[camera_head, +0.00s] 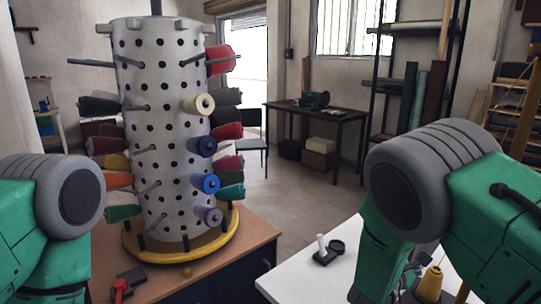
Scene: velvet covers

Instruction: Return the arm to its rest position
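My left arm (50,220) comes in at the left edge, bent, with its grey joint beside the spool tower. Its gripper is out of view. My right arm (440,190) comes in at the right, its green forearm pointing down over the white table. Dark parts of my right gripper (405,290) show at the bottom edge, mostly cut off and hidden by the arm. A yellow cone spool (431,282) stands close beside them. I cannot tell whether the gripper touches it or how far its fingers are open.
A white perforated tower (165,150) with several coloured spools on pegs stands on a yellow round base (135,252) on a brown table (240,250). A white table (300,265) holds a small black stand with a white peg (323,250). Open floor lies behind.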

